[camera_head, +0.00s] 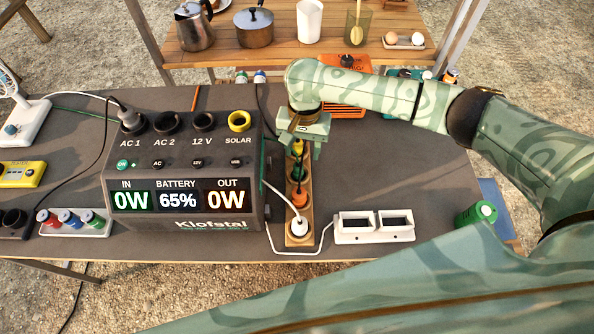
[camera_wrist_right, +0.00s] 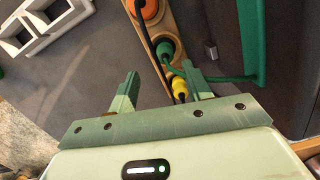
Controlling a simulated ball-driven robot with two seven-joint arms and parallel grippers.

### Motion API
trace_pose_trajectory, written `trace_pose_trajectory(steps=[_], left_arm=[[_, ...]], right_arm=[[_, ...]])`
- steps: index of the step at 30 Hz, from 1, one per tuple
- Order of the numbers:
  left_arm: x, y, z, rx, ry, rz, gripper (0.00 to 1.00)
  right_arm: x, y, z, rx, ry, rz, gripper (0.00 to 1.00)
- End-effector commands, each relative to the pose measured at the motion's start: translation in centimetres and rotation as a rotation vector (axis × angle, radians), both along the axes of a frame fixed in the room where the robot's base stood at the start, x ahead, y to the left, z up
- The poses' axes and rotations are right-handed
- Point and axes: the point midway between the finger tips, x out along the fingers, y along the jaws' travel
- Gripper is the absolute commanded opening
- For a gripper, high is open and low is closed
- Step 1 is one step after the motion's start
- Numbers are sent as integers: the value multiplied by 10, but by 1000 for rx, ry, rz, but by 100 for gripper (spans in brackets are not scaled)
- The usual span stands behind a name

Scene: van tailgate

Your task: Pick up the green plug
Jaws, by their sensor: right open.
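The green plug (camera_head: 299,173) stands in a wooden holder (camera_head: 292,240), between a yellow plug (camera_head: 297,149) and an orange plug (camera_head: 299,197). A white plug (camera_head: 298,226) is at the near end. In the right wrist view, the green plug (camera_wrist_right: 165,49) has a green cable and lies just beyond the fingertips, between the orange plug (camera_wrist_right: 150,9) and the yellow plug (camera_wrist_right: 180,86). My right gripper (camera_head: 304,150) is open and empty above the far part of the holder; its fingers also show in the wrist view (camera_wrist_right: 158,76). My left gripper is out of view.
A power station (camera_head: 187,170) stands close left of the holder. A white double-socket box (camera_head: 374,227) is to its right, and a green can (camera_head: 476,214) lies near the right edge. Several cables cross the table. A wooden shelf (camera_head: 275,50) with pots stands behind.

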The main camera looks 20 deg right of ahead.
Motion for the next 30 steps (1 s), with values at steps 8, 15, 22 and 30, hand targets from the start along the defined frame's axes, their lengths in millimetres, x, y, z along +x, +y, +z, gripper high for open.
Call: trace_pose_trajectory(steps=[8, 15, 22, 30], left_arm=[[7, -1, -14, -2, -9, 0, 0], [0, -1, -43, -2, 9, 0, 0], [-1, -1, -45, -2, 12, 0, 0], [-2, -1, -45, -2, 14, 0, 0]], right_arm=[[-2, 3, -25, 2, -1, 2, 50], [-4, 11, -65, 1, 3, 1, 50], [-4, 11, -70, 1, -4, 1, 50], [-4, 11, -69, 0, -4, 1, 3]])
